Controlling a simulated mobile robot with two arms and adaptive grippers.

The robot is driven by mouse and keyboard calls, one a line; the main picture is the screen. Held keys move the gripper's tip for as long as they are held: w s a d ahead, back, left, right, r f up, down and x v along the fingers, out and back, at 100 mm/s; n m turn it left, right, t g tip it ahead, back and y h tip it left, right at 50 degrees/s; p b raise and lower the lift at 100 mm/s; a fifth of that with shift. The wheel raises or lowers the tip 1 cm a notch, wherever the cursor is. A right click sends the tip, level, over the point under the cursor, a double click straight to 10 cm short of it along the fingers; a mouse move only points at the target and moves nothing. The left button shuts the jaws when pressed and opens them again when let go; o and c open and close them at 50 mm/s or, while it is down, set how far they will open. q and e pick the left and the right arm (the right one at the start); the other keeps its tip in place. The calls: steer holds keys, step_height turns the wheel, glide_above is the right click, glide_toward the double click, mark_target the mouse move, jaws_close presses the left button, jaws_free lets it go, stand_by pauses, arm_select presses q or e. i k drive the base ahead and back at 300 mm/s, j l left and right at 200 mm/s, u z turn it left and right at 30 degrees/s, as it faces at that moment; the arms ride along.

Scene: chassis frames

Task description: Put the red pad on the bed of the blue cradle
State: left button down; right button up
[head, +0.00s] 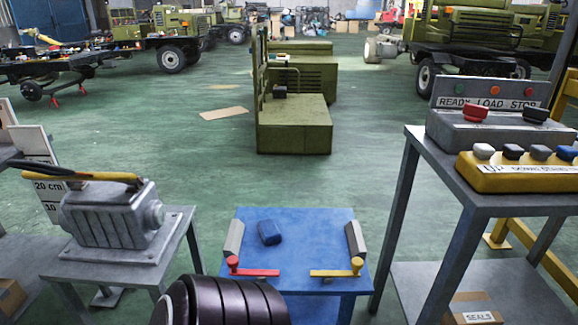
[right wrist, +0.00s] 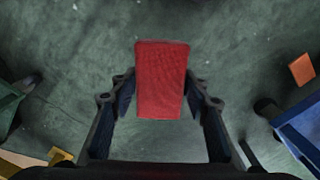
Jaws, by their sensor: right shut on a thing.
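The blue cradle (head: 305,238) stands low at the bottom middle of the head view. Its flat blue bed has a slanted grey block at each side, and a red lever (head: 252,271) and a yellow lever (head: 338,272) at the near edge. A small dark blue pad (head: 269,232) lies on the bed, left of its middle. The red pad (right wrist: 160,82) shows only in the right wrist view, between the fingers of my right gripper (right wrist: 160,88), which is shut on it. Floor shows beneath and around the pad. My left gripper is in neither view.
A grey table with a grey ribbed machine (head: 110,213) stands left of the cradle. A taller grey stand (head: 480,197) with a button console (head: 490,128) and a yellow button box (head: 520,172) stands close on its right.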

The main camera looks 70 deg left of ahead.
mark_target(320, 243)
steer(key=u, duration=0.4)
steer(key=k+u, duration=0.1)
steer(key=u, duration=0.3)
steer(key=j+u, duration=0.1)
steer(key=u, duration=0.3)
steer(key=k+j+u, duration=0.1)
steer(key=u, duration=0.3)
